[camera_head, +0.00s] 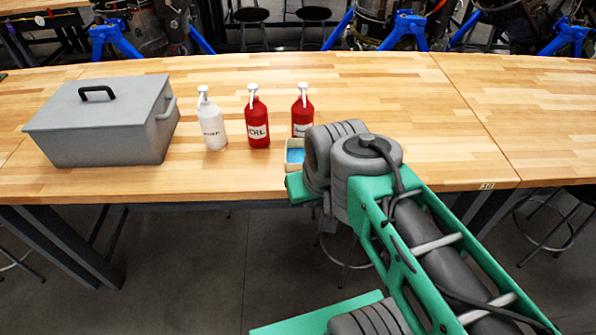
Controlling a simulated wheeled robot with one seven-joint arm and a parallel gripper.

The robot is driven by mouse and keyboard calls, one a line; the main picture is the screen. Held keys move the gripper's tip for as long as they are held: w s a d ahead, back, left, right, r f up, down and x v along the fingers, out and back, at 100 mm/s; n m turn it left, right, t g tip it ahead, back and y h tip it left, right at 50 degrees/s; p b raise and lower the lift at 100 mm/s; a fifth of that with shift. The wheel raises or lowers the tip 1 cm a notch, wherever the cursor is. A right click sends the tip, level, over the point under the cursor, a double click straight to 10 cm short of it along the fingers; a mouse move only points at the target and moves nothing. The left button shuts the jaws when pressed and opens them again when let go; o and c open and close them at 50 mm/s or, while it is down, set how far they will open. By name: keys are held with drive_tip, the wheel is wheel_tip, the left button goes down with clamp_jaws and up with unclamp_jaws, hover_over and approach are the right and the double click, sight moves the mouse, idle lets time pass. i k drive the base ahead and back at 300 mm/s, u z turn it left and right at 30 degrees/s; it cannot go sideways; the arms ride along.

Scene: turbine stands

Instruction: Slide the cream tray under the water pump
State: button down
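The water pump (212,122) is a white bottle with a pump top, its label hard to read, standing upright on the wooden bench. The cream tray (294,167) has a blue inside and sits near the bench's front edge, right of the water pump and apart from it. My arm covers the tray's right part. My gripper is hidden behind my grey and green arm links, so its fingers and any contact with the tray cannot be seen.
A red oil pump (258,120) stands between the water pump and the tray. Another red pump (302,112) stands behind the tray. A grey toolbox (105,122) is at the left. The bench (420,110) is clear at the right.

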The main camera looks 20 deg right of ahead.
sight(296, 151)
drive_tip(key=u, duration=0.75)
drive_tip(key=i, duration=1.05)
drive_tip(key=u, duration=0.75)
